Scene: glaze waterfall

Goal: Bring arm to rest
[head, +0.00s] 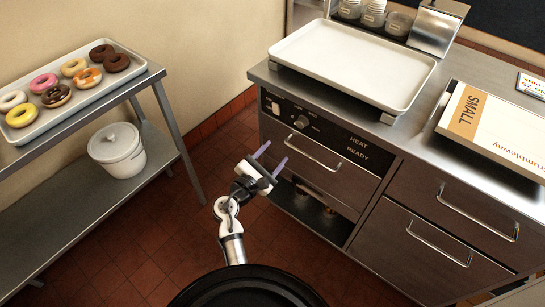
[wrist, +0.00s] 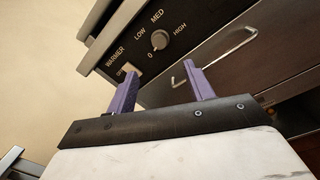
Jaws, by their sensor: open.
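My gripper (head: 270,157) is open and empty, with its two purple fingers apart. In the head view it is in the air over the tiled floor, in front of the steel counter's warmer drawer. In the wrist view its fingers (wrist: 160,88) point toward the warmer panel (wrist: 150,45) with its knob and a drawer handle. Nothing is between the fingers. My arm reaches up from the bottom of the head view.
A tray of donuts (head: 131,81) is on the left rack, with a white lidded bucket (head: 117,150) below. The counter holds an empty white tray (head: 352,62) and a box marked SMALL (head: 500,128). Red floor (head: 150,250) is clear between rack and counter.

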